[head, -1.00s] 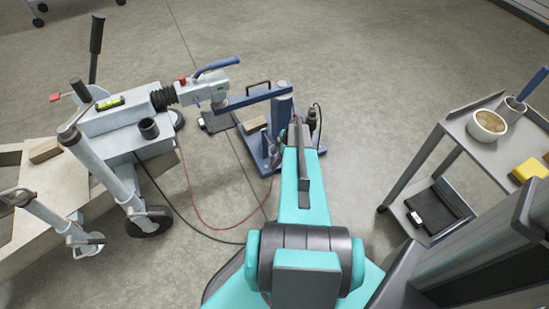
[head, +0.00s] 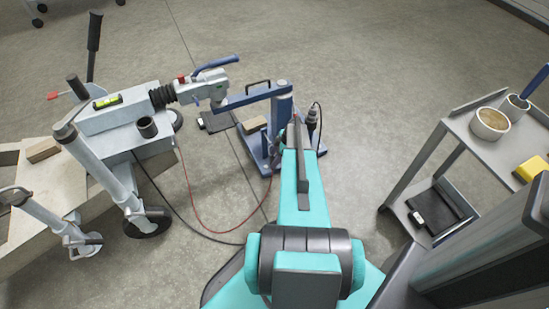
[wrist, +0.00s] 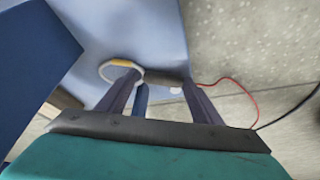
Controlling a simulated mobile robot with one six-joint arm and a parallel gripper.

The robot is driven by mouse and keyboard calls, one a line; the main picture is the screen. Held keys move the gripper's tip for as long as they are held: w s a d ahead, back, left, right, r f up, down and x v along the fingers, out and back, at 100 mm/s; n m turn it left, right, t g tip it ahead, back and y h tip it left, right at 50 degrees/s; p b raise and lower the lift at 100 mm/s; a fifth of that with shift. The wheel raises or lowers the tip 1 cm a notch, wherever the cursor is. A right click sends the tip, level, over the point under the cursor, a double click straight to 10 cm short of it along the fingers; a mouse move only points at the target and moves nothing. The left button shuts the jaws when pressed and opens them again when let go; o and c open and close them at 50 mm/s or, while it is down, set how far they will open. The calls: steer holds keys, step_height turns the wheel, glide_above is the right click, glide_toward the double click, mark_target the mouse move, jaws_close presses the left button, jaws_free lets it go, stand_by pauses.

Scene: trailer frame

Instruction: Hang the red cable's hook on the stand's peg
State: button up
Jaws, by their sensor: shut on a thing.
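In the wrist view, my gripper (wrist: 160,79) is shut on the dark grip of the red cable's hook (wrist: 163,79). The hook is a thin pale ring-like curve with a yellow end, reaching left past the left finger. A short blue bar, perhaps the peg (wrist: 140,98), shows between the fingers, close to the hook. I cannot tell whether the hook is around it. The red cable (wrist: 233,82) runs off to the right; in the head view it droops over the floor. The blue stand (head: 283,112) is beyond my arm, which hides the gripper in the head view.
The grey trailer coupling (head: 200,88) is left of the stand, on the trailer frame (head: 60,170). A black cable (head: 190,228) lies along the floor. A dark plug (head: 313,115) is at the stand's right. A grey cart (head: 480,140) stands at right. Floor beyond the stand is clear.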

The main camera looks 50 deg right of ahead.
steer(key=shift+f, duration=0.15)
steer(key=o, duration=1.2)
steer(key=p+v, duration=0.3)
steer(key=v, duration=1)
steer(key=shift+r, duration=0.5)
